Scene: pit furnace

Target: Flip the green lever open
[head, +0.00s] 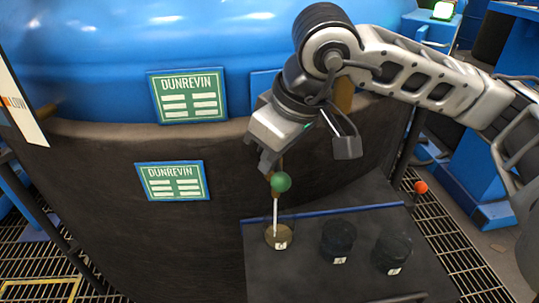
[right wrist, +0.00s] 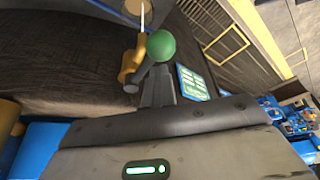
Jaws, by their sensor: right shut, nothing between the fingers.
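The green lever has a green ball knob (head: 281,183) on a thin pale rod, which stands almost upright from a round brass base (head: 279,236) on the dark console. My right gripper (head: 267,168) is shut and empty, with its fingertips just above and to the left of the knob. In the right wrist view the green knob (right wrist: 160,45) shows just beyond the closed fingers (right wrist: 157,88); I cannot tell whether they touch it. Part of the rod and base shows at the top edge there. My left gripper is not in view.
Two black round knobs (head: 338,238) (head: 391,254) sit right of the lever on the console (head: 300,280). The large blue and dark vessel (head: 100,230) stands close behind and left, with Dunrevin plates (head: 173,181). An orange ball (head: 420,187) stands right. A yellow fitting (right wrist: 132,62) shows beside the fingers.

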